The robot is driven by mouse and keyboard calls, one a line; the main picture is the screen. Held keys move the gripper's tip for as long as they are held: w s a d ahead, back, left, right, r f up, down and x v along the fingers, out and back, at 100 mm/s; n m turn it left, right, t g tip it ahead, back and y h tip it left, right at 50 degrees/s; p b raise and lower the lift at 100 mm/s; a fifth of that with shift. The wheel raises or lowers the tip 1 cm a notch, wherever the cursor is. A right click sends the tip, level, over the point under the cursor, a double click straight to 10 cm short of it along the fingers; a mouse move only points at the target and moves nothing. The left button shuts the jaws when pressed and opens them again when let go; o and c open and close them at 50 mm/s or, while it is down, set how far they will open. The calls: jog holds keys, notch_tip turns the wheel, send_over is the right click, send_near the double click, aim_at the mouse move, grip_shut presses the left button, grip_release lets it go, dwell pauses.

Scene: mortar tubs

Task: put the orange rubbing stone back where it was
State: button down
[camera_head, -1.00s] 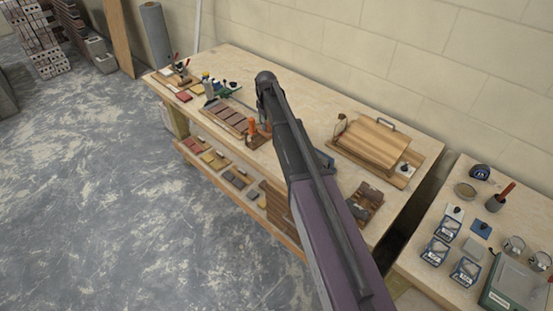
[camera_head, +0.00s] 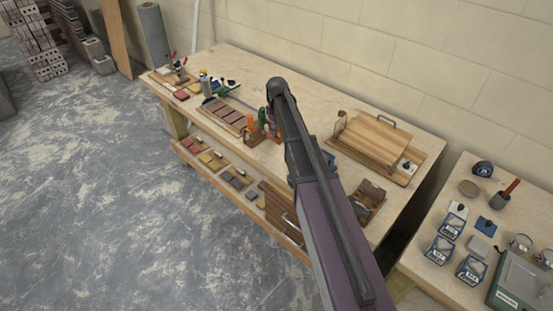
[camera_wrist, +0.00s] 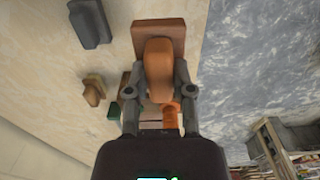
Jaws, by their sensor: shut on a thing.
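In the wrist view my gripper (camera_wrist: 160,80) is shut on the orange rubbing stone (camera_wrist: 158,67), one finger on each side of it. A brown block (camera_wrist: 174,33) shows directly beyond the stone; I cannot tell whether they touch. A second, smaller orange piece (camera_wrist: 172,115) shows just behind the fingers, near a dark green piece (camera_wrist: 115,110). In the head view my arm hides the gripper and most of the held stone. An orange upright piece (camera_head: 250,123) stands on the bench just left of the arm, by a small brown wooden stand.
On the bench (camera_head: 315,105), a brown slatted tray (camera_head: 222,115) lies to the left. A wooden board with a handle (camera_head: 378,142) and a dark brown box (camera_head: 370,196) are to the right. Several coloured blocks sit on the lower shelf. A second bench (camera_head: 520,220) holds small tubs.

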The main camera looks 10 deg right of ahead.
notch_tip(320, 180, down, 6)
jog(key=b, duration=0.6)
jog(key=shift+f, duration=0.1)
dwell(0.5)
jog(key=shift+f+b, duration=1.9)
jog(key=shift+b, duration=0.15)
jog(key=shift+f, duration=0.15)
jog(key=shift+c, duration=2.4)
grip_release()
notch_tip(320, 180, up, 12)
jog(key=p, duration=1.2)
jog(key=shift+r, duration=0.2)
